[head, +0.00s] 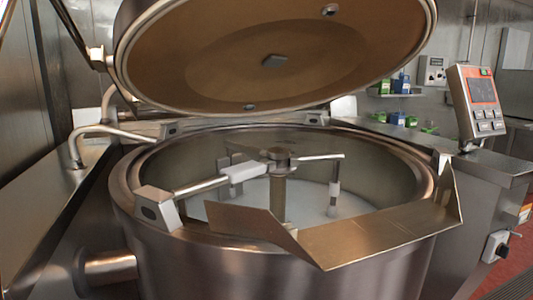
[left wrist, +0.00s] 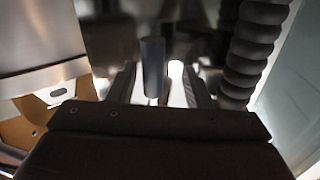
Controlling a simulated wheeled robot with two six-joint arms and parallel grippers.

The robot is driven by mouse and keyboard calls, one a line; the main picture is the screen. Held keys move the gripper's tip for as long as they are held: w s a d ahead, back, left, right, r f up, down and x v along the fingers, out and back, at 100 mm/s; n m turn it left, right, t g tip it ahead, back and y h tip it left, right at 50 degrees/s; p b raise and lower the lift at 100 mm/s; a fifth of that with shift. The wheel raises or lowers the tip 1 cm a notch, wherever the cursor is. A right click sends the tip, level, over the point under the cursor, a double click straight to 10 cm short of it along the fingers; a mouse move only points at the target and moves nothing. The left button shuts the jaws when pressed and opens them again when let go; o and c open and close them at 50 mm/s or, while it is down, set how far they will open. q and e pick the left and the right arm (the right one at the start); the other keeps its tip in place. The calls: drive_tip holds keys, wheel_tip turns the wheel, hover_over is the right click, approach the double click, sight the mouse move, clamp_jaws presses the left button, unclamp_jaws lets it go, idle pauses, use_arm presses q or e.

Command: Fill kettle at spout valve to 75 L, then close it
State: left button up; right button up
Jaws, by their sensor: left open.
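The large steel kettle (head: 290,255) stands in the middle of the head view with its round lid (head: 215,60) tilted open above it. Pale liquid (head: 305,205) shows low inside, around the mixing arm (head: 278,190). A thin curved spout pipe (head: 100,131) rises from the left console toward the kettle rim. No level reading is legible. My left gripper (left wrist: 160,85) shows only in the left wrist view. It is open, its fingers on either side of a grey-blue upright cylinder (left wrist: 153,68), which looks like a handle; contact cannot be told. My right gripper is in neither view.
A control panel (head: 483,102) with a red-framed screen stands on the right console. A folded steel pouring lip (head: 375,235) juts from the kettle's front rim. In the left wrist view, a dark ribbed hose (left wrist: 254,50) runs close on the right.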

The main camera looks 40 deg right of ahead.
use_arm(q)
drive_tip(key=v, duration=0.7)
drive_tip(key=shift+d, duration=0.1)
idle(1.0)
